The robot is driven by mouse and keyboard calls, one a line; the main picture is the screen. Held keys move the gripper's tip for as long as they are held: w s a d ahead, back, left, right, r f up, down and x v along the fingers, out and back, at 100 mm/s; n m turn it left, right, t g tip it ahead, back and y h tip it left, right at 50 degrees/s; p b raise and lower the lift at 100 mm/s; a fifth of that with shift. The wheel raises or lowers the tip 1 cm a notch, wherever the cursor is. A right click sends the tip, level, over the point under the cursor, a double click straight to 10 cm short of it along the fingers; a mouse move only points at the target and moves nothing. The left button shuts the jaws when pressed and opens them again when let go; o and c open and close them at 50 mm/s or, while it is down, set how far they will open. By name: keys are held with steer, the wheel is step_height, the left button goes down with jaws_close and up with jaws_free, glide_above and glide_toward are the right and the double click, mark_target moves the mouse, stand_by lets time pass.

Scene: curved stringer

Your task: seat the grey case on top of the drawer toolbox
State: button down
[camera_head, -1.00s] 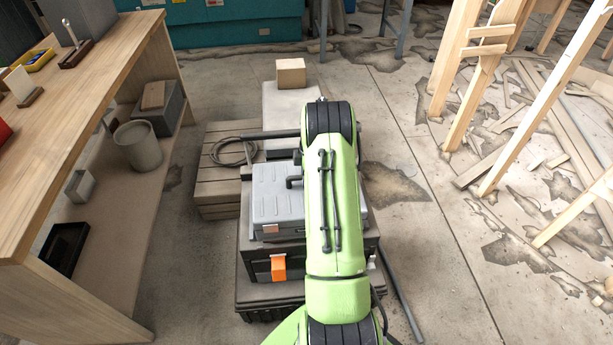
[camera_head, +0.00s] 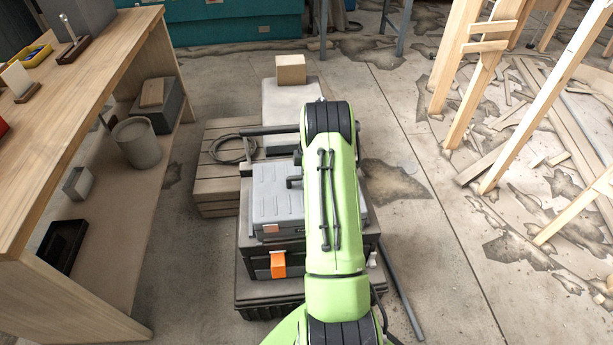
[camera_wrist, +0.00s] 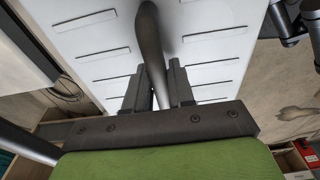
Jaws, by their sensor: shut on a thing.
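The grey case (camera_head: 278,195) lies flat, directly over the drawer toolbox (camera_head: 256,262), with its edges roughly in line with it. I cannot tell whether a thin gap remains between them. My green arm covers the right part of both. In the wrist view, the case's ribbed pale top (camera_wrist: 95,45) fills the upper middle, and my gripper (camera_wrist: 157,85) is shut on its dark handle (camera_wrist: 150,40). The head view hides the fingers behind the arm. The toolbox has an orange latch on its front and stands on a wider dark base.
A slatted wooden crate (camera_head: 220,190) with a coiled cable stands behind left. A pale block with a cardboard box (camera_head: 290,69) on it stands farther back. A wooden workbench (camera_head: 100,95) is at left. Timber frames (camera_head: 480,100) stand at right. A bar lies beside the toolbox.

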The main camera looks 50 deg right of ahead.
steer(key=c, duration=1.1)
jaws_free()
steer(key=shift+r, duration=0.1)
steer(key=shift+o, duration=1.1)
step_height(320, 180, up, 16)
steer(key=s+d+p, duration=0.1)
steer(key=p, duration=0.3)
steer(key=shift+d+f+p, duration=0.25)
steer(key=shift+p, duration=0.1)
steer(key=shift+s, duration=0.1)
